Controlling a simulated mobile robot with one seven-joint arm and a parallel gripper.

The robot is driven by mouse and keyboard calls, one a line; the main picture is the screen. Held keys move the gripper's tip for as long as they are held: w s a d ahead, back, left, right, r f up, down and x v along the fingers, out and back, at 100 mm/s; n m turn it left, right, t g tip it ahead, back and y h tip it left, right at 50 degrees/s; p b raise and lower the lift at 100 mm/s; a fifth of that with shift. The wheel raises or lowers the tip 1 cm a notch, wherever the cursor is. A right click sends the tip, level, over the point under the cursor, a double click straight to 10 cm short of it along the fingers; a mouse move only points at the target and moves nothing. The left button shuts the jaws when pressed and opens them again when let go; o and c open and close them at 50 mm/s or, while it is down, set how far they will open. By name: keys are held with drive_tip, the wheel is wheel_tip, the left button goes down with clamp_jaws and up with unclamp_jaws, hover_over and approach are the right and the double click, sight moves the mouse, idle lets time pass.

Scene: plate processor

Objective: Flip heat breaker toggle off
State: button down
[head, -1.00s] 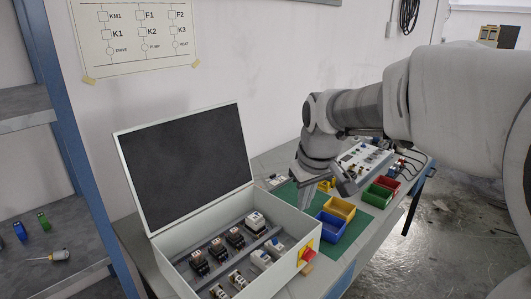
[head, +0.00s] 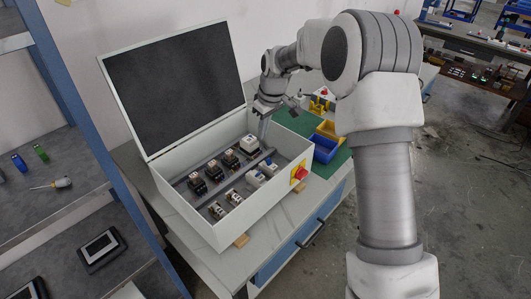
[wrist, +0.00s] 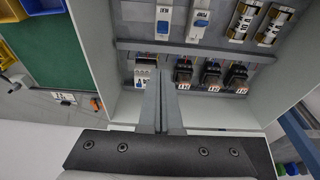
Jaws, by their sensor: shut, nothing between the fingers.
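The open grey box (head: 190,215) stands on the bench. My gripper (head: 265,133) is over the back right of the box, fingers pointing down. In the wrist view its fingers (wrist: 160,78) are together and empty, apart from both breakers and near the back-row modules.
A white module (wrist: 146,74) and several dark relays (wrist: 210,76) fill the back row. Fuse holders (wrist: 243,21) stand beside the breakers. The raised lid (head: 175,85) is behind, the box's right wall carries a red-yellow switch (head: 299,173), and bins (head: 326,148) stand right.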

sight(265, 161)
drive_tip(key=shift+w+a+f, duration=0.15)
drive_tip(key=shift+w+f, duration=0.05)
drive_tip(key=shift+f, duration=0.2)
drive_tip(key=x, duration=1)
drive_tip(key=shift+s+f, duration=0.15)
drive_tip(key=shift+s+d+r+p, duration=0.4)
drive_tip(key=shift+s+d+r, duration=0.55)
drive_tip(key=shift+d, duration=0.1)
drive_tip(key=shift+s+d+r, duration=0.1)
drive_tip(key=shift+s+d, duration=0.15)
drive_tip(key=shift+d+b, duration=0.1)
drive_tip(key=shift+b, duration=0.3)
drive_tip(key=shift+s+d+t+y+b, duration=0.15)
drive_tip(key=shift+t+y+b, duration=0.2)
drive_tip(key=shift+b, duration=0.45)
